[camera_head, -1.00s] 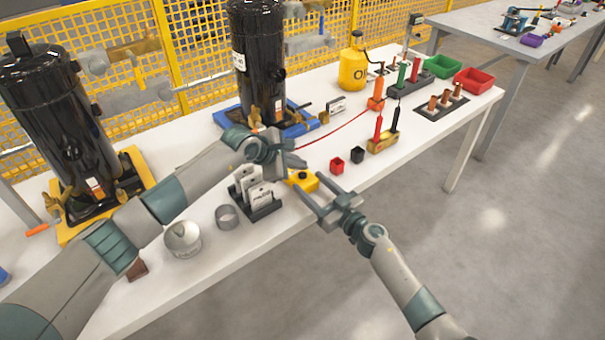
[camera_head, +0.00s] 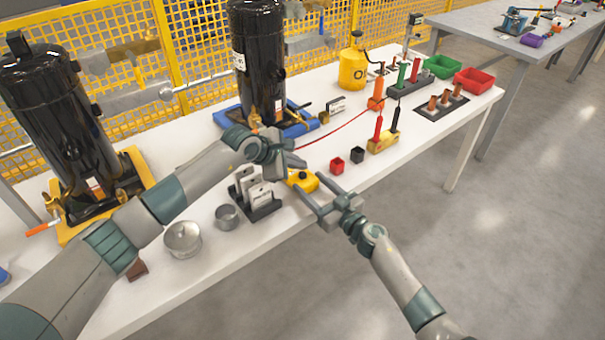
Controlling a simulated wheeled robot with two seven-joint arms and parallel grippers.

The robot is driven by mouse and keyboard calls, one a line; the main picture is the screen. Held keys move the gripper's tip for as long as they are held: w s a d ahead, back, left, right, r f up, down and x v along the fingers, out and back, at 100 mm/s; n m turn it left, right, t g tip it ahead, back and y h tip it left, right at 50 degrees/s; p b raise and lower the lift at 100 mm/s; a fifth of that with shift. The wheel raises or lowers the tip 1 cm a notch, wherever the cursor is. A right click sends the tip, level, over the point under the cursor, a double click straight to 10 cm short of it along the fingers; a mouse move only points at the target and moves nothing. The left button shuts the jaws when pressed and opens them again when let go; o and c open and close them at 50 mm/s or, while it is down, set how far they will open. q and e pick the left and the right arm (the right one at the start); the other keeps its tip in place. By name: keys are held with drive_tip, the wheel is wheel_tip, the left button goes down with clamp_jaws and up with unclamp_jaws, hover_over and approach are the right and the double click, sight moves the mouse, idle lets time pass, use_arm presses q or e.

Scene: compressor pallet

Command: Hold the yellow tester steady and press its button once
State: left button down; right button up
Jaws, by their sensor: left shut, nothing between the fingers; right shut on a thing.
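The yellow tester (camera_head: 304,181) sits near the front edge of the white table, with a small dark button on its top. My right gripper (camera_head: 318,194) is shut on the tester from the front right, its fingers along the tester's sides. My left gripper (camera_head: 301,163) is shut and empty, its tips just behind and above the tester, close to the button. I cannot tell whether the tips touch the button. The tester's far side is partly hidden by the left gripper.
Black compressors (camera_head: 262,70) stand behind.

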sight(299, 179)
use_arm(q)
drive_tip(key=shift+f, duration=0.1)
idle(0.3)
drive_tip(key=shift+f, duration=0.3)
drive_tip(key=shift+f, duration=0.65)
idle(1.1)
drive_tip(key=shift+r, duration=1)
drive_tip(key=shift+r, duration=0.1)
wheel_tip(299, 179, up, 5)
drive_tip(key=shift+f, duration=0.1)
idle(0.4)
idle(0.5)
